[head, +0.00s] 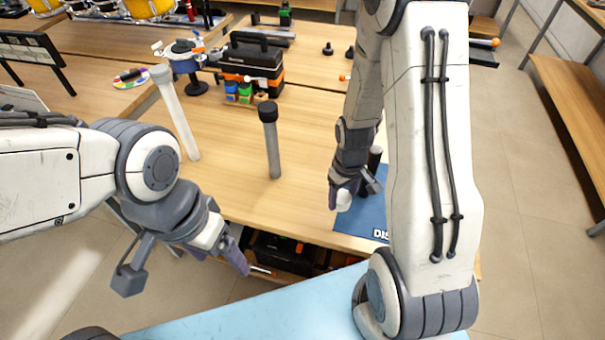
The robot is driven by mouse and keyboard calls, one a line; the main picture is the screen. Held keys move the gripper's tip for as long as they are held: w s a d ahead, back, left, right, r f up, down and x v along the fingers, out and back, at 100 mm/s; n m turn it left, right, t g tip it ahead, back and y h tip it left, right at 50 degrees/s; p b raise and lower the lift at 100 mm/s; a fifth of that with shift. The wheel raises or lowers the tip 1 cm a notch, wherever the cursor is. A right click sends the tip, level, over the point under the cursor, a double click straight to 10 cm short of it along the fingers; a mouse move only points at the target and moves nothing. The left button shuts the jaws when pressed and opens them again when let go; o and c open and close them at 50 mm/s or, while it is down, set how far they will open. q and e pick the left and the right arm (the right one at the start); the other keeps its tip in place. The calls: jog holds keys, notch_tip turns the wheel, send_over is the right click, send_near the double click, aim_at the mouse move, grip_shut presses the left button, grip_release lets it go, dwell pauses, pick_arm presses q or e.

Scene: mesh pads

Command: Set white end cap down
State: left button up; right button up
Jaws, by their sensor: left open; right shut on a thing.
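The white end cap (343,201) is in the jaws of my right gripper (350,192). In the head view it appears over the left part of a blue mat (365,220) with white lettering. I cannot tell whether the cap touches the mat. A dark upright cylinder (375,155) shows just behind the gripper, partly hidden. My arm hides the mat's right part. My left gripper (222,253) is open and empty, in front of the table's near edge.
A grey tube with a black top (271,145) stands mid-table. A taller, light grey tube (177,115) is at its left. A black and orange toolbox (252,62) and small coloured bottles stand behind. The wooden table (310,150) is clear between tube and mat.

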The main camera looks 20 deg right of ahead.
jog(key=p, duration=0.2)
send_over(311, 208)
notch_tip(311, 208, down, 5)
jog(key=shift+f, duration=0.2)
notch_tip(311, 208, down, 4)
jog(key=shift+r+p, duration=0.2)
jog(key=shift+p, duration=0.15)
jog(key=shift+f, duration=0.25)
jog(key=shift+f, duration=0.15)
jog(key=o, duration=1.3)
jog(key=shift+o, duration=0.2)
